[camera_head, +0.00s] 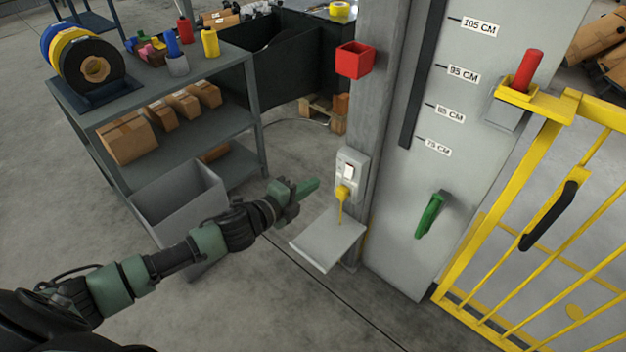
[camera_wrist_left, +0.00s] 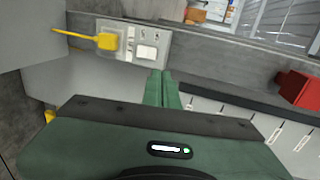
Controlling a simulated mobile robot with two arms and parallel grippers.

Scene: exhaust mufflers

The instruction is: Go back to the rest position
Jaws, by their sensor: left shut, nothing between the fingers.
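My left gripper (camera_head: 308,187) reaches in from the left in the head view, its green fingers pointing right toward the grey post. It is shut and empty, a little left of the wall socket panel (camera_head: 348,172). In the left wrist view the shut fingers (camera_wrist_left: 162,88) point at the lower edge of the same panel (camera_wrist_left: 132,42). A yellow plug (camera_head: 343,191) with a cord sits in the panel, and the plug also shows in the left wrist view (camera_wrist_left: 106,41). My right gripper is in neither view.
A small grey shelf (camera_head: 325,240) stands below the socket. A grey bin (camera_head: 180,207) and a shelving unit (camera_head: 160,85) are at the left. A red box (camera_head: 355,60) is on the post. A green handle (camera_head: 430,215) and a yellow gate (camera_head: 540,220) are at the right.

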